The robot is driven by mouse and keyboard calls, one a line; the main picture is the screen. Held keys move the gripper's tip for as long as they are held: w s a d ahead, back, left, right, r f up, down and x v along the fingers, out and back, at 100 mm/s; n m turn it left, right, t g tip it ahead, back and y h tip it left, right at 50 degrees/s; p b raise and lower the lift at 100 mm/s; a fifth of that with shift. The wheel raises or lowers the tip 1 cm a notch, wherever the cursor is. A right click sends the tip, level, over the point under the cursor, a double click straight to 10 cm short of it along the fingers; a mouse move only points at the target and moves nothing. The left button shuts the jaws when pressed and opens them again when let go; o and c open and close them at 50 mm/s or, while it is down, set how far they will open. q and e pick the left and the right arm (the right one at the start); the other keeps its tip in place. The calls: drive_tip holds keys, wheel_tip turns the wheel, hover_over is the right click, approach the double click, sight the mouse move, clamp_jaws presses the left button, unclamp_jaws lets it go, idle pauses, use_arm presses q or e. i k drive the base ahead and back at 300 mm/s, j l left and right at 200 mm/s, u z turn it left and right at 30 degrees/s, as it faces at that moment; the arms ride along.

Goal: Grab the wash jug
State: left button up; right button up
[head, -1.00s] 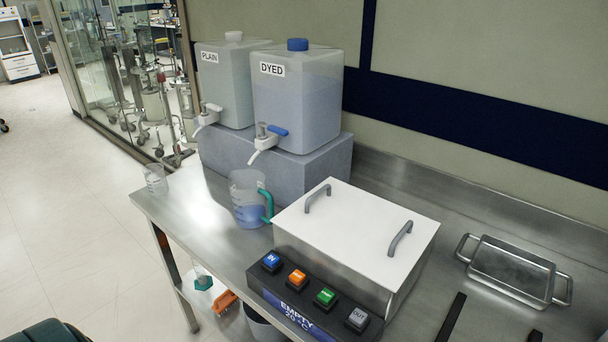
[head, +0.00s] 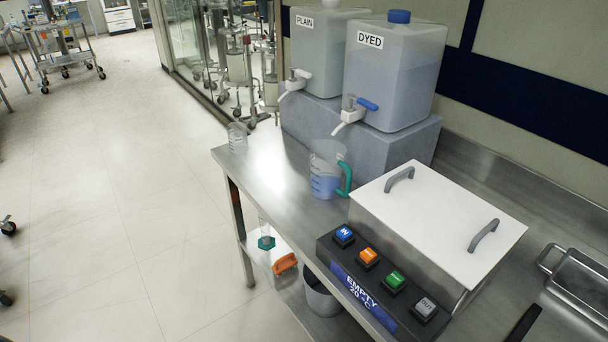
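A clear jug (head: 326,172) with a green handle (head: 345,179) stands upright on the steel counter. It holds some blue liquid low inside. It is in front of the grey block under the dispensers, just left of the white-lidded box, and its handle faces right. It is the only jug I see; no label on it is readable. Neither of my grippers is in view.
The PLAIN (head: 318,52) and DYED (head: 393,72) dispensers stand on a grey block (head: 405,152). A small beaker (head: 238,138) is near the counter's left end. A white-lidded box (head: 438,215) and button panel (head: 380,285) are right. A metal tray (head: 585,285) lies beyond.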

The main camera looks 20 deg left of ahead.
sight(327, 158)
drive_tip(key=i+j+z, duration=0.1)
drive_tip(key=j+z, duration=0.35)
drive_tip(key=j, duration=0.25)
drive_tip(key=j+z, duration=0.5)
drive_tip(key=j, duration=0.2)
